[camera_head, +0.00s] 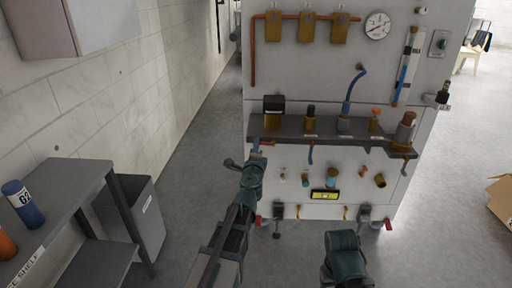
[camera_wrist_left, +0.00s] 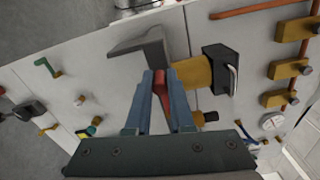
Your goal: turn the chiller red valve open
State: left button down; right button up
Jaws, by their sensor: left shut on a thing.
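The chiller panel's red valve handle (camera_head: 268,143) shows just below the left end of the grey shelf in the head view. In the left wrist view the red handle (camera_wrist_left: 161,82) sits between the two blue fingers of my left gripper (camera_wrist_left: 163,80), which is shut on it. A brass valve body (camera_wrist_left: 196,73) is just right of the fingers. In the head view my left gripper (camera_head: 257,148) reaches up to the panel's left edge, and its fingers partly hide the handle. Part of my right arm shows at the bottom of the head view, but its fingers do not.
The grey shelf (camera_head: 340,132) juts from the panel with several fittings on it. A gauge (camera_head: 377,26) and copper pipe (camera_head: 253,60) are above. Lower valves and a yellow level (camera_head: 325,195) are below. A grey bin (camera_head: 140,215) and side shelf (camera_head: 75,180) stand left; floor between is clear.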

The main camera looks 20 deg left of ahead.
dwell(0.4)
pick_arm(q)
jog(key=c, duration=0.8)
grip_release()
jog(key=shift+s, duration=0.1)
